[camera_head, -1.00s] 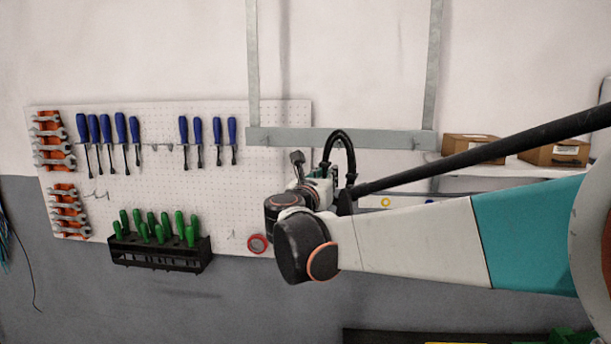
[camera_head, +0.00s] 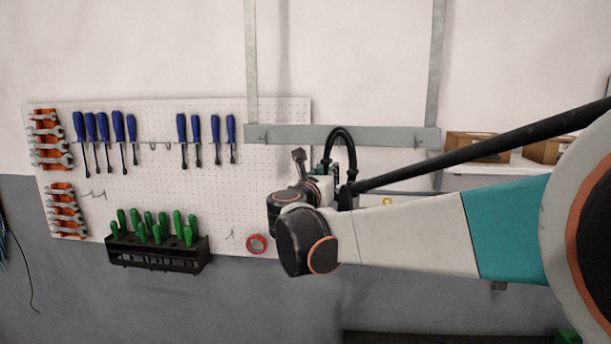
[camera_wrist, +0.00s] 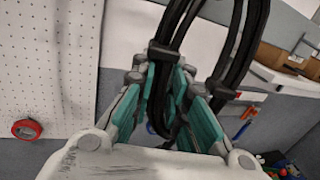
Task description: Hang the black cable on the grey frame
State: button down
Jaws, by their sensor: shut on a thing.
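The black cable (camera_wrist: 182,28) is a looped bundle with dark ties. In the wrist view it is between the teal fingers of my gripper (camera_wrist: 168,88), which is shut on it. Its loops stand up beyond the fingers. In the head view, the top of the cable loop (camera_head: 341,131) shows above my gripper (camera_head: 325,172), overlapping the crossbar of the grey frame (camera_head: 295,134). Small hooks show near the left and right ends of this crossbar. The cable appears between them; its distance in front of the bar cannot be told. My wrist hides the cable's lower part.
A white pegboard (camera_head: 215,180) with blue screwdrivers, wrenches and a green-handled tool rack (camera_head: 155,250) is at left. A red tape roll (camera_head: 257,244) hangs low on it. Cardboard boxes (camera_head: 478,146) stand on a white shelf (camera_head: 490,178) at right.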

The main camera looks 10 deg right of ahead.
jog(key=shift+f, duration=0.3)
jog(key=c, duration=1.9)
grip_release()
jog(key=o, duration=0.4)
jog(key=shift+w+f, duration=0.1)
jog(key=shift+w, duration=0.45)
jog(key=shift+s, duration=0.35)
jog(key=shift+w, duration=0.1)
jog(key=shift+w, duration=0.1)
